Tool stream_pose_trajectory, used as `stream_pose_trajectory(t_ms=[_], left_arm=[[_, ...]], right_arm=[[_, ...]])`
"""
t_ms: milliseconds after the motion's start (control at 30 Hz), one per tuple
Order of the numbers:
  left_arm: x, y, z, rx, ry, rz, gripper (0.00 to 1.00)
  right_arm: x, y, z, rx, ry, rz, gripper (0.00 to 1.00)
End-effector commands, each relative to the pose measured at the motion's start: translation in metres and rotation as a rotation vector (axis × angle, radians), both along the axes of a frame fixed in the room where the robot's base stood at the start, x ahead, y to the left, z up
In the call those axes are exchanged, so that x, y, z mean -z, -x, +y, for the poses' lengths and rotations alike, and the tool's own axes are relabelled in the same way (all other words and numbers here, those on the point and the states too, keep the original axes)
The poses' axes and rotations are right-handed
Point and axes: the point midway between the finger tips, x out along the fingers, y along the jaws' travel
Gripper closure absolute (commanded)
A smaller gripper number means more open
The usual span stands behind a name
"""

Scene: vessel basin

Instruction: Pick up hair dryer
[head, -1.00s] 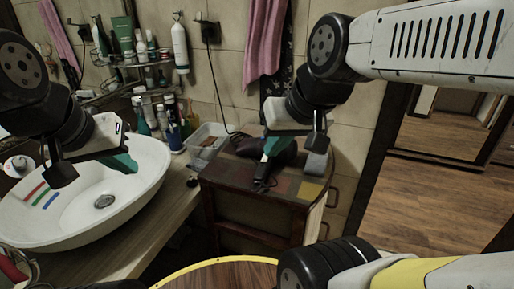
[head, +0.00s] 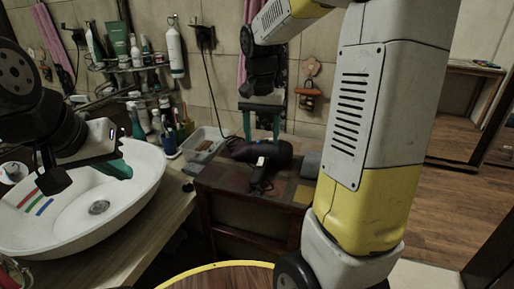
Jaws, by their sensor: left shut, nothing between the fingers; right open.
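A black hair dryer (head: 264,154) lies on top of a dark wooden cabinet (head: 222,186), its handle pointing toward me and its cord running up to the wall socket. My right gripper (head: 262,134) is above and just behind the dryer in the picture, fingers pointing down, spread apart and empty; I cannot tell its exact height over the dryer. My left gripper (head: 122,170) is over the white basin at the left, shut and empty.
The white basin (head: 140,192) stands on a wooden counter at left. A clear plastic box (head: 203,145) and several bottles stand behind. A grey block (head: 312,163) sits right of the dryer. A round yellow-rimmed wooden top (head: 215,277) is in front.

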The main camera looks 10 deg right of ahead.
Motion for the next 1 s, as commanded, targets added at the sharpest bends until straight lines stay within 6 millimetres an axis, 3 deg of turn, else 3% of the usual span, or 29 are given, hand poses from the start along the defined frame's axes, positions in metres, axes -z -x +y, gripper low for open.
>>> stream_pose_trajectory(t_ms=[100,300,1000], left_arm=[[0.000,0.000,0.000,0.000,0.000,0.000,1.00],[0.000,0.000,0.000,0.000,0.000,0.000,1.00],[0.000,0.000,0.000,0.000,0.000,0.000,1.00]], right_arm=[[0.026,-0.025,-0.003,0.077,0.045,0.073,0.41],[0.047,-0.043,-0.006,0.147,0.087,0.122,0.41],[0.125,-0.044,-0.015,0.154,0.090,0.124,0.41]])
